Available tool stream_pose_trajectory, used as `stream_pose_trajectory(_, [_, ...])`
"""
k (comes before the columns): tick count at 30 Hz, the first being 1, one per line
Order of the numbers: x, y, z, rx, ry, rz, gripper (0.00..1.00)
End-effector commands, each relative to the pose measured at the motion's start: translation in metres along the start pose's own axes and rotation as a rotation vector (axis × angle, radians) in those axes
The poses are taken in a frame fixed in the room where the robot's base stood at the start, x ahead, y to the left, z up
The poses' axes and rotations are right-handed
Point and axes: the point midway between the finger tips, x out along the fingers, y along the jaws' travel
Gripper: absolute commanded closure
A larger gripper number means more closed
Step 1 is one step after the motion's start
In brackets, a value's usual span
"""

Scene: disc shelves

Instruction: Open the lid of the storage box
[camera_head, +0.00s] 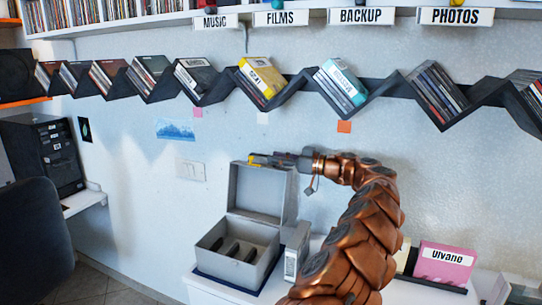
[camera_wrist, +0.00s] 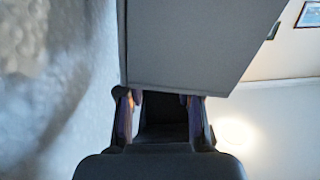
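The grey storage box (camera_head: 238,252) stands on the white surface in the head view, with dark slots inside. Its lid (camera_head: 257,190) is raised, standing about upright at the back of the box. My gripper (camera_head: 262,160) is at the lid's top edge, reaching in from the right.
A grey upright case (camera_head: 297,252) stands close to the box's right side. A pink case (camera_head: 445,264) labelled "Ulvano" is farther right. A dark zigzag shelf (camera_head: 290,92) with discs runs along the wall above. A dark chair (camera_head: 32,240) is at the left.

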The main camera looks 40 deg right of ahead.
Motion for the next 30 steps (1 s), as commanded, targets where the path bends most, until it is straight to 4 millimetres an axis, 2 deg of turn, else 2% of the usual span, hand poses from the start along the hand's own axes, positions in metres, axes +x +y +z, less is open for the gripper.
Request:
stream_pose_trajectory(6, [0.021, -0.001, -0.001, 0.003, 0.001, -0.003, 0.65])
stream_pose_trajectory(14, [0.023, 0.0, 0.0, 0.002, 0.001, -0.001, 0.65])
stream_pose_trajectory(24, [0.023, 0.0, 0.0, 0.002, 0.0, -0.001, 1.0])
stream_pose_trajectory(30, [0.023, 0.0, 0.0, 0.002, 0.0, -0.001, 1.0])
